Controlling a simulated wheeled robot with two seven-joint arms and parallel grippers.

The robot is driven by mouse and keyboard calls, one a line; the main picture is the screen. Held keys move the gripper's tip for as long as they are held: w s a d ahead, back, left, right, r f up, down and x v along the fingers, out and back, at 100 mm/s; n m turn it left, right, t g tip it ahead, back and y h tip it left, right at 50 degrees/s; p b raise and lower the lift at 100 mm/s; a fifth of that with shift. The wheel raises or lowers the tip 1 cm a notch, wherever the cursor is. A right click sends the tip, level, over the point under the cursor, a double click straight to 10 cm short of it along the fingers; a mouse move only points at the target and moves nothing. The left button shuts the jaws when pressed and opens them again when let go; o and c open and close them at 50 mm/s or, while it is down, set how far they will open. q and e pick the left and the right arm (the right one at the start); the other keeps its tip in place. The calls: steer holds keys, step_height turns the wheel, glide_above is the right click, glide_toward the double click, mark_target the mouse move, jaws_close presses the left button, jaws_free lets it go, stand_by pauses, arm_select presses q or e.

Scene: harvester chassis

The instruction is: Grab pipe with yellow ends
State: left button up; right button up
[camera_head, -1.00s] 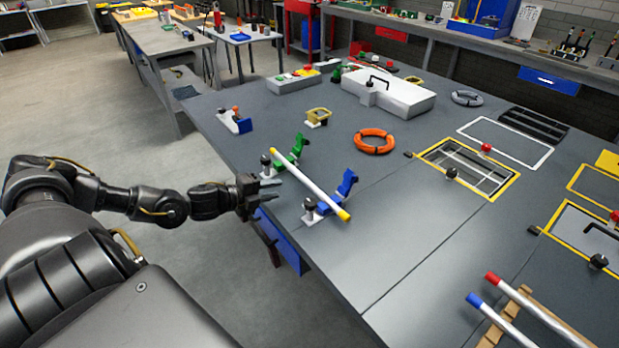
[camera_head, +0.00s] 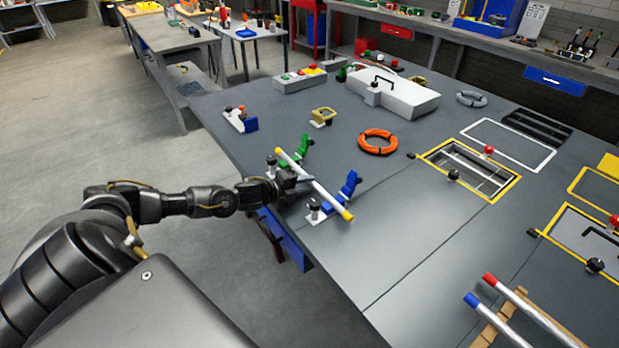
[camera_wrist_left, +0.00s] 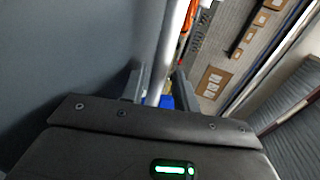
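The white pipe with yellow ends (camera_head: 318,186) lies slantwise across a green holder (camera_head: 303,150) and a blue holder (camera_head: 348,188) at the table's near left edge. My left gripper (camera_head: 304,184) is at the middle of the pipe, reaching in from the left. In the left wrist view the pipe (camera_wrist_left: 172,50) runs between the two spread fingers (camera_wrist_left: 158,88), with some gap showing. Firm contact cannot be made out. My right gripper is not in view.
Black knobs (camera_head: 314,205) stand beside the holders. An orange ring (camera_head: 377,142) and a yellow bracket (camera_head: 323,116) lie beyond the pipe. Pipes with red (camera_head: 490,280) and blue (camera_head: 471,299) ends rest at the lower right. The table's middle (camera_head: 400,230) is clear.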

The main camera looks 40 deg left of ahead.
arm_select(q)
jaws_close()
steer(key=shift+w+r, duration=0.1)
stand_by(0.4)
